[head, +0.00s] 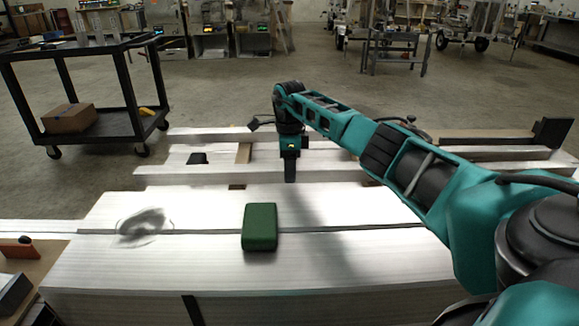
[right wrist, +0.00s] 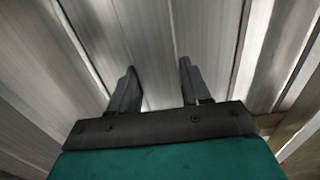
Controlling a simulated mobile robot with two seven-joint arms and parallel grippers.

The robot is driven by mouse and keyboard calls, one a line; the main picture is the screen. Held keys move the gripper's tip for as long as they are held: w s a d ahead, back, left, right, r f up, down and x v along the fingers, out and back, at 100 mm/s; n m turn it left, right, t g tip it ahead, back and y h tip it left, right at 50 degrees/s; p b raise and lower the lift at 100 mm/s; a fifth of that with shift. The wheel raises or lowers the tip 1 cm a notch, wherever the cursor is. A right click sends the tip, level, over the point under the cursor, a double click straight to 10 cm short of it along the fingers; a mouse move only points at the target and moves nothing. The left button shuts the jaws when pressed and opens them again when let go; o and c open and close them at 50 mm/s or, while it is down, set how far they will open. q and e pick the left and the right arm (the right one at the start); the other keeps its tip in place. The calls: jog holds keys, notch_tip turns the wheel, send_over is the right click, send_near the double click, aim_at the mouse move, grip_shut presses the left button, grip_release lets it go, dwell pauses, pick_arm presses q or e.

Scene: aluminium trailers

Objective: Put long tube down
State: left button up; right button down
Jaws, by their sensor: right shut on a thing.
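The long tube (head: 220,174) is a pale aluminium bar. It lies crosswise in the head view, along the far side of the stack of pale boards. My right gripper (head: 290,172) points down at it from above, with its fingers shut on the tube. In the right wrist view the two dark fingers (right wrist: 155,82) stand on either side of a pale metal strip (right wrist: 150,40), which is the tube. The fingertips' exact contact with the tube is hard to make out. My left gripper is not in view.
A green block (head: 260,227) sits on the near boards (head: 130,265). A blurred wire-like object (head: 143,226) lies left of it. Another pale bar (head: 210,135) lies behind. A black cart (head: 75,75) holding a cardboard box (head: 69,118) stands at the back left.

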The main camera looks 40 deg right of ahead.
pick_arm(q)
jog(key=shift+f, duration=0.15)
pick_arm(e)
jog(key=shift+f, duration=0.25)
jog(key=c, duration=0.5)
grip_release()
pick_arm(q)
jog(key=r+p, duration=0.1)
jog(key=p, duration=0.1)
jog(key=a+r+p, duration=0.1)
jog(key=p, duration=0.1)
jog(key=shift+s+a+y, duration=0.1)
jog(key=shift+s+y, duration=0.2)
pick_arm(e)
notch_tip(320, 180, up, 13)
jog(key=shift+r, duration=0.1)
